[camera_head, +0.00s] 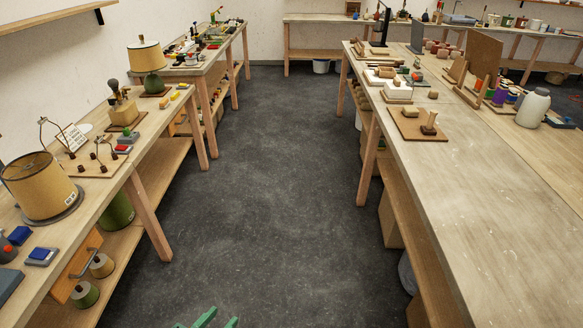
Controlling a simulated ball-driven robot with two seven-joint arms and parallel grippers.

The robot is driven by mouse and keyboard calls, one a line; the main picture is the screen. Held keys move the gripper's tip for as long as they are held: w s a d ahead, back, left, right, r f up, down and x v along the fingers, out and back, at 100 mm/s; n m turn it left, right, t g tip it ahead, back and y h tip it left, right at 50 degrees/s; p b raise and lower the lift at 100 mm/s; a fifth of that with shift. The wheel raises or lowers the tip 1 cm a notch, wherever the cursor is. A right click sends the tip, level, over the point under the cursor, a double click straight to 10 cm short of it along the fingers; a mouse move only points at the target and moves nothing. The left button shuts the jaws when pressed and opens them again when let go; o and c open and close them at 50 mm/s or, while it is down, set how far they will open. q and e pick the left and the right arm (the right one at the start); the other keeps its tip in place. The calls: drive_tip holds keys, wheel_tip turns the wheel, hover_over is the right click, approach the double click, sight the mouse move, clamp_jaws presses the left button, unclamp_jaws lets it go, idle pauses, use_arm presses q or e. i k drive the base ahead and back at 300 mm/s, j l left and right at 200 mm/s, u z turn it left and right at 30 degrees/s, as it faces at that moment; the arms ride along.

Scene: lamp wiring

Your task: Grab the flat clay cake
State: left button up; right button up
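I cannot make out a flat clay cake with certainty. Several small reddish-brown rounded pieces (441,50) sit far back on the right workbench, too small to tell their shape. My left gripper (221,317) shows only as green finger parts at the bottom edge, low over the dark floor. Its tips are apart with nothing seen between them, and it is far from any bench top. My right gripper is not in view.
A long workbench (480,215) runs along the right, its near top bare. Left benches hold a drum lampshade (40,187) and a green lamp (149,62). The dark floor aisle (265,190) between is clear. Another bench (320,20) stands across the back.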

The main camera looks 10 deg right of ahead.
sight(409, 111)
drive_tip(key=i+l+z, duration=0.15)
drive_tip(key=i+z, duration=0.15)
drive_tip(key=i, duration=0.7)
drive_tip(key=i+j+z, duration=0.1)
drive_tip(key=i+z, duration=0.2)
drive_tip(key=i, duration=0.65)
drive_tip(key=i+z, duration=0.3)
drive_tip(key=i, duration=0.2)
drive_tip(key=i+j+z, duration=0.1)
drive_tip(key=i+z, duration=0.2)
drive_tip(key=i, duration=0.2)
drive_tip(key=i+j+z, duration=0.3)
drive_tip(key=i, duration=0.2)
drive_tip(key=i+z, duration=0.75)
